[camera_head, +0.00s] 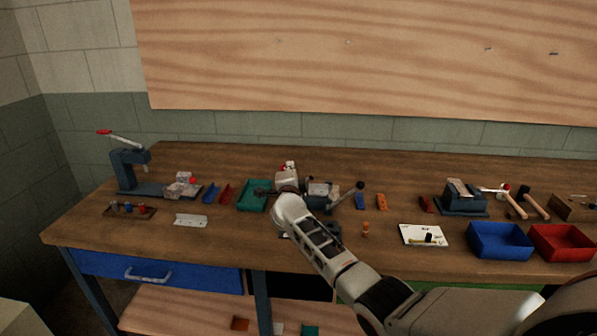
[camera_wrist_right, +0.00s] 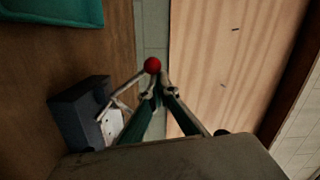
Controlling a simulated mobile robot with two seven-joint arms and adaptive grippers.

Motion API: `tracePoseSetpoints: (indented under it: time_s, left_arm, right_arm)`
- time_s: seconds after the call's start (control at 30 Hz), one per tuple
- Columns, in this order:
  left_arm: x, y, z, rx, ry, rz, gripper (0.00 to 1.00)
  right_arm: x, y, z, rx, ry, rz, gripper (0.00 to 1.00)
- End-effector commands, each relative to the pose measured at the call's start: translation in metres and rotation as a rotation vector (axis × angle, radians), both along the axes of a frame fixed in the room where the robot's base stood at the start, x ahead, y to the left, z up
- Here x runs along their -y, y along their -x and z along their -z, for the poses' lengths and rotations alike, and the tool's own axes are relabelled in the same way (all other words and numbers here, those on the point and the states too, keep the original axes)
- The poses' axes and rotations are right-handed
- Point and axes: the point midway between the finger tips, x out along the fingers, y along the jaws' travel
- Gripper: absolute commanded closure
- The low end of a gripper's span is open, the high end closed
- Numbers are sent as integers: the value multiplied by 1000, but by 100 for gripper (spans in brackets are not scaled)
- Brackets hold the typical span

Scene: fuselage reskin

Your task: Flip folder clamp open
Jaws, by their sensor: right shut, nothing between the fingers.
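The folder clamp (camera_wrist_right: 78,112) is a dark blue-grey block with a pale plate and a thin lever ending in a red ball knob (camera_wrist_right: 152,65). In the head view its dark body (camera_head: 322,190) stands mid-bench, just right of my right gripper (camera_head: 287,180), which partly hides it. In the right wrist view my right gripper (camera_wrist_right: 157,93) is shut and empty. Its fingertips are right beside the red knob and overlap the lever end; I cannot tell whether they touch. My left gripper is not in view.
A green tray (camera_head: 245,205) lies left of the clamp. A blue press (camera_head: 130,170) stands at the far left. A grey-blue block tool (camera_head: 462,205), hammers, a blue bin (camera_head: 500,242) and a red bin (camera_head: 562,244) are to the right. The wall rises behind the bench.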

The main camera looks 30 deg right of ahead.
Motion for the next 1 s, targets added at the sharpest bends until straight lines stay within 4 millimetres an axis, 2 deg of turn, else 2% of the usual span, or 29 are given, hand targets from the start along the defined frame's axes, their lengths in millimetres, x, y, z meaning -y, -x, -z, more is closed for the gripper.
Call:
tracePoseSetpoints:
  time_s: [0.2,0.3,0.7,1.0]
  left_arm:
    - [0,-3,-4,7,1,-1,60]
    - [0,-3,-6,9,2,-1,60]
    - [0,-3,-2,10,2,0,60]
    - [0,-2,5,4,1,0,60]
  right_arm:
    - [-13,-18,5,-1,-1,-1,100]
    - [-19,-23,8,-44,69,-2,100]
    - [-35,-33,28,-210,342,0,100]
    - [-40,-35,36,-273,446,1,100]
